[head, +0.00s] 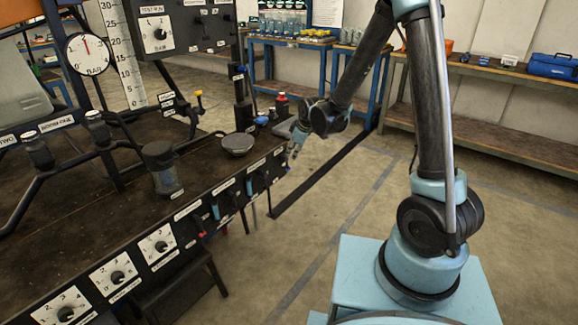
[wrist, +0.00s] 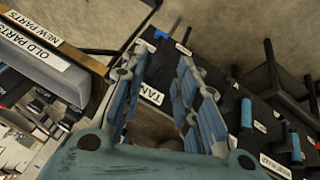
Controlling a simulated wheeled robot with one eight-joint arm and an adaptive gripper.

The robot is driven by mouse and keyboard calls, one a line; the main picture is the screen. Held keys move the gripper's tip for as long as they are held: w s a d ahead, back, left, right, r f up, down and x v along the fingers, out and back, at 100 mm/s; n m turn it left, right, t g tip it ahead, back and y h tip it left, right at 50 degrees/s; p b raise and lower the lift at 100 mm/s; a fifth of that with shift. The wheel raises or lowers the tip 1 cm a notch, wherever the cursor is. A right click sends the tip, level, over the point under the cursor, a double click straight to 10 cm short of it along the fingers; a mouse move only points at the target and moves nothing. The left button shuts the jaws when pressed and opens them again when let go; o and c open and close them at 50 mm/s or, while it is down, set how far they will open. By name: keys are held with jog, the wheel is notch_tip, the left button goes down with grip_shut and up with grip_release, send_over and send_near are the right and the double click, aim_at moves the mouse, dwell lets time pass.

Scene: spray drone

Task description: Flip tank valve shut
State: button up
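My gripper (head: 294,150) is at the right end of the black bench front in the head view. In the wrist view, my gripper (wrist: 163,58) has its two blue fingers apart with a gap between them. A white label starting "TAN" (wrist: 151,95) shows in that gap, on the black panel; the rest of its text is hidden by the right finger. No valve handle is clearly visible between the fingers, so I cannot tell the tank valve's position. A blue-tipped lever (wrist: 161,35) shows just beyond the fingertips.
Other blue-handled levers line the bench front (head: 249,186), with a red-tipped one (head: 202,233) farther left. Dials (head: 117,274) follow. A bin labelled "OLD PARTS" (wrist: 38,52) lies left of my gripper in the wrist view.

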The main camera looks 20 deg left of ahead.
jog(key=shift+x, duration=5.5)
grip_shut()
